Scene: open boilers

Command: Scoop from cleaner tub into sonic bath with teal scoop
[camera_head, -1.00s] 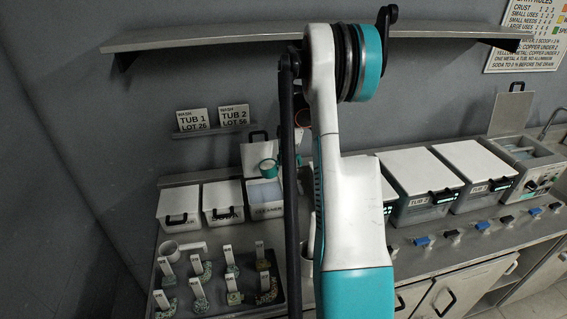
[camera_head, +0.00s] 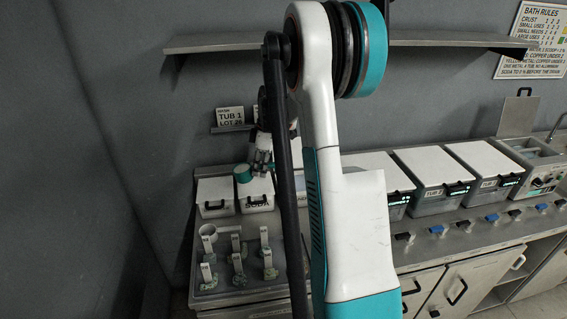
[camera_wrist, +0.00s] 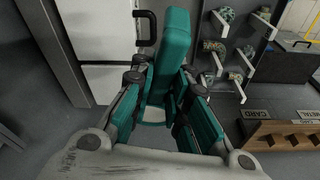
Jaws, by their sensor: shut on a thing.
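My gripper (camera_head: 262,150) is shut on the teal scoop (camera_head: 243,173). In the wrist view the teal scoop (camera_wrist: 178,45) stands between the fingers of my gripper (camera_wrist: 163,85). I cannot tell whether the scoop holds anything. The cleaner tub is mostly hidden behind my arm. At the far right is a bath unit with knobs and a raised lid (camera_head: 535,160), seemingly the sonic bath.
A lidded white tub (camera_head: 214,197) stands left of the soda tub. A dark tray (camera_head: 222,291) holds several tagged parts at the front left. Several lidded tubs (camera_head: 433,168) line the counter towards the right. A shelf (camera_head: 220,44) runs along the wall above.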

